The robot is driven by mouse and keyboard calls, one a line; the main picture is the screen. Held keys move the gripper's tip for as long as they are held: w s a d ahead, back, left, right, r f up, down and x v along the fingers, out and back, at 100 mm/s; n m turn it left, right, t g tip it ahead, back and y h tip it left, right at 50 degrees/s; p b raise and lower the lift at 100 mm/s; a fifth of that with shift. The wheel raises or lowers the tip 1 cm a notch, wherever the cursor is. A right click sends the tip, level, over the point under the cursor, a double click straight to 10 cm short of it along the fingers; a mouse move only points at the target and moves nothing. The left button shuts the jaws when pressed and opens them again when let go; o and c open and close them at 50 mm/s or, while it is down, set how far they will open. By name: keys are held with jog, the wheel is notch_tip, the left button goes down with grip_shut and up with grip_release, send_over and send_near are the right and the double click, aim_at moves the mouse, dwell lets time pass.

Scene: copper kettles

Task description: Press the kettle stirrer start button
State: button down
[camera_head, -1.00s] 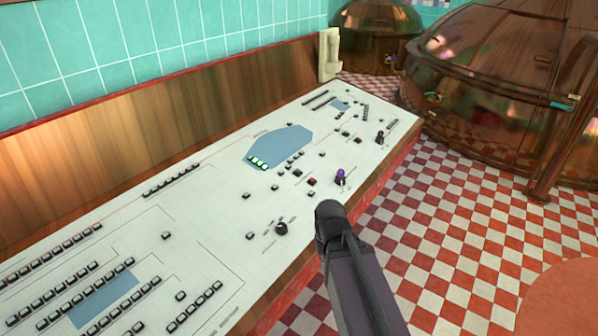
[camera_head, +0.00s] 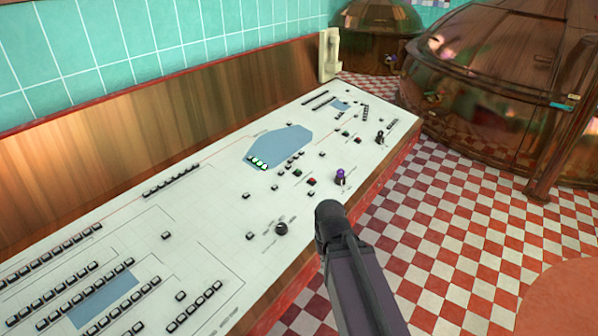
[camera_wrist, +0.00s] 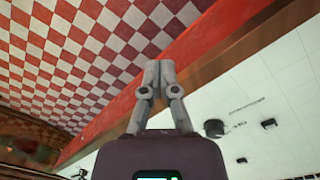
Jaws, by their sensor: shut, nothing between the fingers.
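The white control panel (camera_head: 215,225) carries a green button (camera_head: 297,173) and a red button (camera_head: 311,181) near its middle, beside a purple-topped knob (camera_head: 340,174). Another green button (camera_head: 345,133) and red button (camera_head: 357,140) sit farther along. The labels are too small to read, so I cannot tell which one is the stirrer start button. My gripper (camera_wrist: 160,68) shows in the wrist view with both fingers together, shut and empty, over the panel's red front edge. In the head view only my dark arm shows at the panel's front edge; the fingertips cannot be made out.
A black knob (camera_head: 281,228) stands on the panel left of my arm; it also shows in the wrist view (camera_wrist: 214,128). Copper kettles (camera_head: 500,90) stand behind at the right. A cream handset-like object (camera_head: 329,55) stands at the panel's far end. The checkered floor (camera_head: 440,240) is open.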

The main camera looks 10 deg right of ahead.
aim_at(299, 173)
jog(key=w+r+t+y, duration=0.1)
jog(key=w, duration=0.6)
jog(key=w+a+r+m+t+y+p, duration=0.1)
jog(key=w+t, duration=0.1)
jog(key=w, duration=0.6)
jog(key=w+r+t+y, duration=0.1)
jog(key=w, duration=0.7)
jog(key=shift+a+r+m+t, duration=0.3)
jog(key=shift+a+m+t, duration=0.1)
jog(key=w+d+r+m+t, duration=0.1)
jog(key=w+r+t, duration=0.1)
jog(key=w, duration=0.8)
jog(key=w+d+r+m+t+y+p, duration=0.1)
jog(key=w+r, duration=0.4)
jog(key=w, duration=0.6)
jog(key=d+m+t, duration=0.1)
jog(key=t, duration=0.1)
jog(key=shift+m+t+y, duration=0.3)
jog(key=shift+f, duration=0.1)
jog(key=f+b, duration=0.5)
jog(key=w+a+f+b, duration=0.1)
jog(key=f+b, duration=0.2)
jog(key=shift+a+f, duration=0.1)
jog(key=shift+f, duration=0.05)
jog(key=shift+w+a+f+b, duration=0.1)
jog(key=shift+w+f+b, duration=0.05)
jog(key=shift+f+b, duration=0.7)
jog(key=shift+r, duration=0.2)
jog(key=shift+r+p, duration=0.65)
jog(key=shift+p, duration=0.1)
